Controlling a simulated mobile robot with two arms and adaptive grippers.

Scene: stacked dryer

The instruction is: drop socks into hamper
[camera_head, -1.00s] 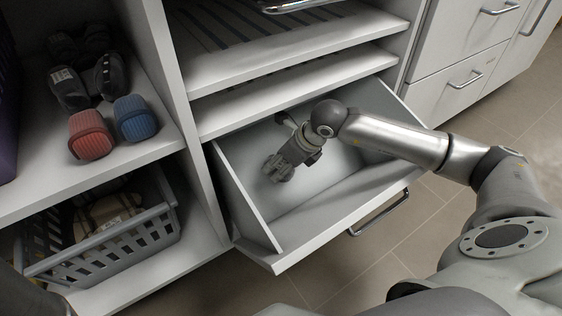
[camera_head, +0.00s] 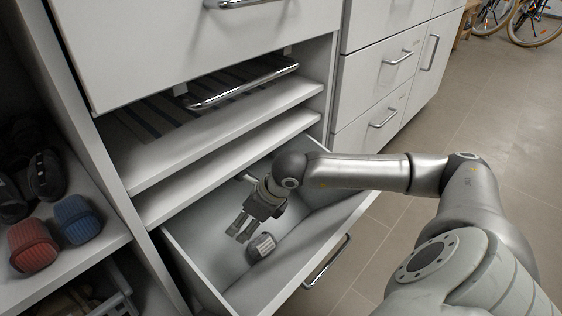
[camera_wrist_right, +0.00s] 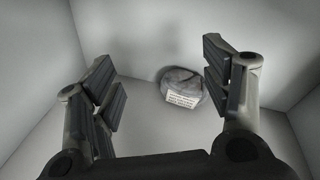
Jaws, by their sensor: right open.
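A small grey bundle with a white label, apparently rolled socks (camera_head: 262,247), lies on the floor of the open, pulled-out white drawer (camera_head: 215,258). My right gripper (camera_head: 239,234) reaches down into the drawer, open and empty, beside and above the bundle. In the right wrist view the bundle (camera_wrist_right: 180,84) shows between the spread fingers, apart from them, near the inside walls. A red rolled bundle (camera_head: 33,245) and a blue one (camera_head: 77,218) sit on the left shelf. My left gripper is not in view.
Dark shoes (camera_head: 40,175) stand behind the red and blue bundles. A grey basket (camera_head: 110,305) shows partly on the lower left shelf. Shelves and a metal handle (camera_head: 245,84) lie above the drawer.

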